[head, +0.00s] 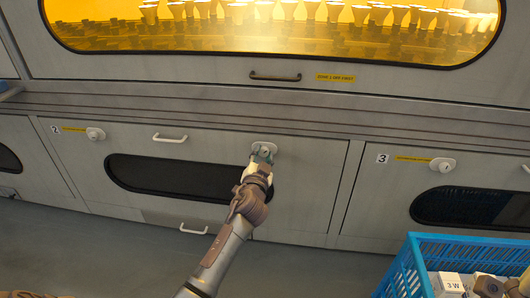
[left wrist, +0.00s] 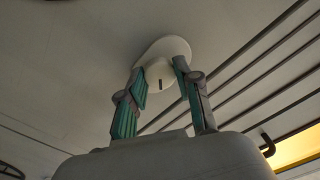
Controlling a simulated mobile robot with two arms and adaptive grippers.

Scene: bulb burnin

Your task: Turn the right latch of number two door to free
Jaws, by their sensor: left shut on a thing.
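The number two door (head: 222,148) is a grey panel with a dark oval window, and a label with a 2 is at its upper left. Its right latch (head: 267,147) is a white knob on an oval plate at the door's upper right. My left gripper (head: 263,155) is at this latch, its fingers on either side of the knob and shut on it. In the left wrist view the latch knob (left wrist: 159,74) sits between the fingers and shows a short dark mark. The left latch (head: 95,134) of the door is a similar white knob.
White handles (head: 170,138) are on the door's top and below its window. The number three door (head: 440,190) is to the right. A blue crate (head: 408,270) with boxes stands at the lower right. Above, a dark handle (head: 275,76) is under a lit amber window with bulbs.

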